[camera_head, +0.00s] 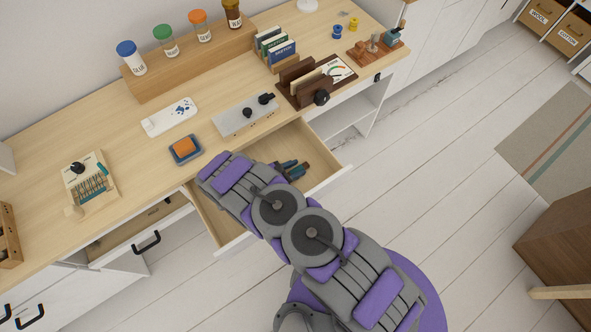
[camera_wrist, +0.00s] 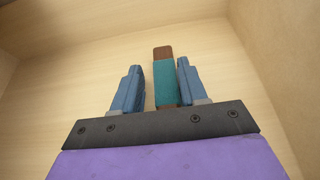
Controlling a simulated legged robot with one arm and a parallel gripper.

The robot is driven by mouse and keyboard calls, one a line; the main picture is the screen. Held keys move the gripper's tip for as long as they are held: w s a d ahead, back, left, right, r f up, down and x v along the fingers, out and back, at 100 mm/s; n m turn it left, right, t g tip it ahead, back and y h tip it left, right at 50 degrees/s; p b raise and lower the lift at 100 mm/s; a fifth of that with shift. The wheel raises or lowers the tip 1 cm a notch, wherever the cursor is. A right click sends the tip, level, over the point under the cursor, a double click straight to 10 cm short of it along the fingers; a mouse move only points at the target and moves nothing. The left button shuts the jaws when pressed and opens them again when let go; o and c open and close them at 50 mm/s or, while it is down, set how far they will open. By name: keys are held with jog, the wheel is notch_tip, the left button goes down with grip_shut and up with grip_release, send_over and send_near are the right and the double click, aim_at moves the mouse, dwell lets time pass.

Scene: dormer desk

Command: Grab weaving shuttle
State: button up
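The weaving shuttle appears to be the long teal piece with a brown end (camera_wrist: 165,82) in the wrist view. It lies on the pale floor of the open drawer (camera_head: 325,160). My gripper (camera_wrist: 159,65) has its two blue fingers apart, one on each side of the shuttle. A gap shows between the left finger and the shuttle; the right finger is very close to it, and contact cannot be told. In the head view my gripper (camera_head: 290,168) is inside the drawer, where fingers and shuttle are small, dark and hard to separate. The shuttle's near end is hidden by my gripper.
Drawer walls surround my gripper. On the desk above are a grey box with black knobs (camera_head: 246,114), a blue tray with an orange block (camera_head: 184,150) and a dark wooden holder (camera_head: 303,84). Another drawer (camera_head: 130,240) stands open at left.

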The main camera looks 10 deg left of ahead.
grip_shut()
